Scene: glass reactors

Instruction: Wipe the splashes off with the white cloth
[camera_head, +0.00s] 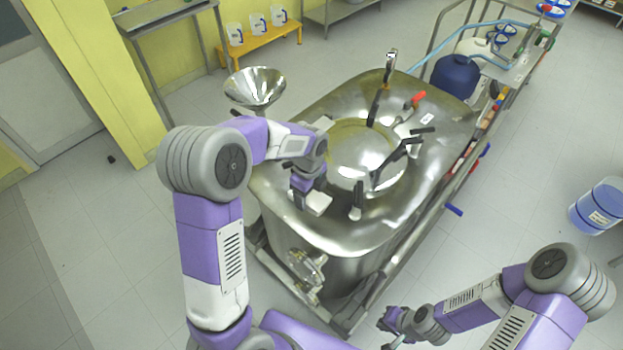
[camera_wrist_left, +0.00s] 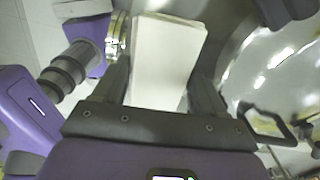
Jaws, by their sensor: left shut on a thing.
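My left gripper (camera_head: 309,202) is over the near-left part of the steel vessel's top (camera_head: 335,228). It is shut on the white cloth (camera_head: 319,204), which looks like a folded block. In the left wrist view the cloth (camera_wrist_left: 166,62) is between the two dark fingers (camera_wrist_left: 164,95) and extends beyond them. I cannot tell whether the cloth touches the steel. No splashes can be told apart from the shiny reflections on the metal. My right gripper (camera_head: 388,322) is low at the bottom, off the vessel's near right side, and too small to read.
The round lid (camera_head: 368,157) has several upright black-handled clamps around it. A steel funnel (camera_head: 255,86) stands at the vessel's far left. A cart with a dark blue container (camera_head: 455,77) is behind it. A blue drum (camera_head: 600,207) stands at right on open floor.

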